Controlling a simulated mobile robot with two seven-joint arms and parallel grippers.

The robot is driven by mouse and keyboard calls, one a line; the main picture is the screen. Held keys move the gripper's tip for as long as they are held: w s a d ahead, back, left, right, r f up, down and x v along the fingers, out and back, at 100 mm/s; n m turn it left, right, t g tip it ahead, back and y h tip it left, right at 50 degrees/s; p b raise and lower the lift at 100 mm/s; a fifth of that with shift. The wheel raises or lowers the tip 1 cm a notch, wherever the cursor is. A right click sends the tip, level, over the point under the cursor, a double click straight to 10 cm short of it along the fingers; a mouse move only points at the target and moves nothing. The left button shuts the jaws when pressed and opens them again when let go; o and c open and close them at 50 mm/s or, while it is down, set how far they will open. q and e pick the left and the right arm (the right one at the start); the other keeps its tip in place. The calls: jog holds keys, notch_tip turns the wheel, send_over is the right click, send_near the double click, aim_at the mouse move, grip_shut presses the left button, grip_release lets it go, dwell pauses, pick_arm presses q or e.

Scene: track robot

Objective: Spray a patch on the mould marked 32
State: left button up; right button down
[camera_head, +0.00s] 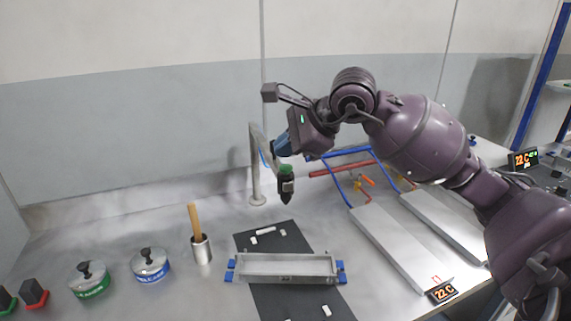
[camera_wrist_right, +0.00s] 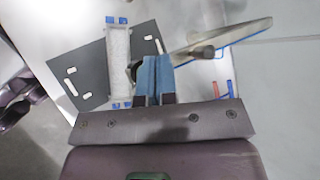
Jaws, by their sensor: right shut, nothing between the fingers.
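My right gripper (camera_head: 281,147) is high over the back of the bench, its blue fingers shut and empty; the fingers also show in the wrist view (camera_wrist_right: 152,72). A dark nozzle-like piece with a green top (camera_head: 286,186) hangs just below the gripper, beside a grey bent post (camera_head: 256,165). I cannot tell whether the fingers touch it. Two pale flat plates, perhaps moulds, lie at the right: a nearer one (camera_head: 395,248) with a small red mark, and a farther one (camera_head: 445,222). I cannot read a 32 on either. My left gripper is out of view.
A grey trough (camera_head: 285,268) with blue ends stands on a dark mat (camera_head: 262,291) with white pieces. Two lidded tins, green (camera_head: 90,278) and blue (camera_head: 150,264), and a cup (camera_head: 201,250) with a wooden handle stand left. Blue and red pipes (camera_head: 332,170) run behind the plates.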

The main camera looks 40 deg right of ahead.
aim_at(286, 168)
jog(key=shift+r+p, duration=0.8)
jog(key=shift+r, duration=1.75)
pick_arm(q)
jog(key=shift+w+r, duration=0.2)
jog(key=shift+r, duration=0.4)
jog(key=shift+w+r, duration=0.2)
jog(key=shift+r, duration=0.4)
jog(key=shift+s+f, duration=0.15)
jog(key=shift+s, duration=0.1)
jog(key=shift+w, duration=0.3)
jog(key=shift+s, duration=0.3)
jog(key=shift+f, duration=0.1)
